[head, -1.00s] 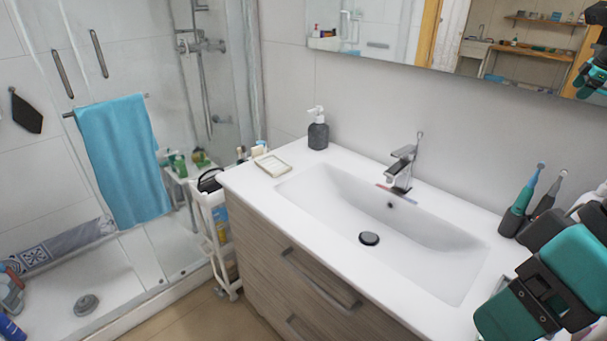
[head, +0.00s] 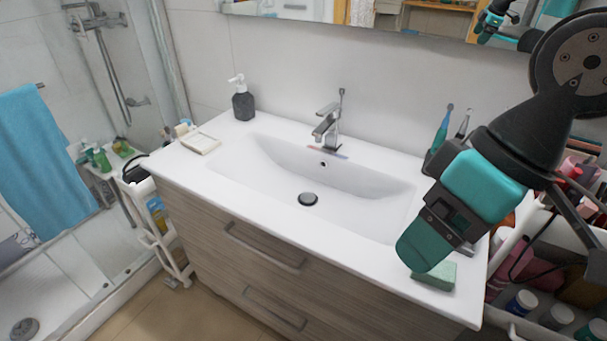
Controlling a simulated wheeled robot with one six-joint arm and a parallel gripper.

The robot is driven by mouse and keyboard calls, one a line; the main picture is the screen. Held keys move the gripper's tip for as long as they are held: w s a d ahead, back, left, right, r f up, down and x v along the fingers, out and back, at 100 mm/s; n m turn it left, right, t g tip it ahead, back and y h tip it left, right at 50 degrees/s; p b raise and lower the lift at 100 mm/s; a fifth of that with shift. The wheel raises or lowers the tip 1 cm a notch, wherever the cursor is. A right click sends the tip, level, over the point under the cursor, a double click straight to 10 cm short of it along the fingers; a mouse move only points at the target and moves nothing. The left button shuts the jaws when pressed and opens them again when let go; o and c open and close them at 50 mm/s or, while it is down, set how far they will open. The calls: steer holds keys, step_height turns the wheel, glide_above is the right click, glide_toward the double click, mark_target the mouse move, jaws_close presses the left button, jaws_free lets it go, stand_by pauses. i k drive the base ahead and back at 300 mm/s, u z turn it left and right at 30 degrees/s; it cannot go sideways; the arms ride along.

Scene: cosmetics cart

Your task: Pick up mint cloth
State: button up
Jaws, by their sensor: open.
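A small mint-green folded piece (head: 436,276), which looks like the mint cloth, lies at the front right corner of the white sink counter (head: 215,178). My gripper (head: 428,243), at the end of my teal and black arm, hangs just above and behind it in the picture and covers part of its upper side. The gripper is open. Its fingertips are not clearly seen, and I cannot tell whether they touch the cloth.
A cart (head: 514,322) with bottles stands close at the right of the counter. Toothbrushes (head: 441,130) stand behind my arm, and the faucet (head: 328,122) is behind the basin (head: 300,180). A soap dispenser (head: 242,98) and soap dish (head: 201,143) stand at the left.

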mark_target(443, 277)
steer(key=u, duration=1.5)
steer(key=k, duration=0.55)
steer(key=z, duration=0.9)
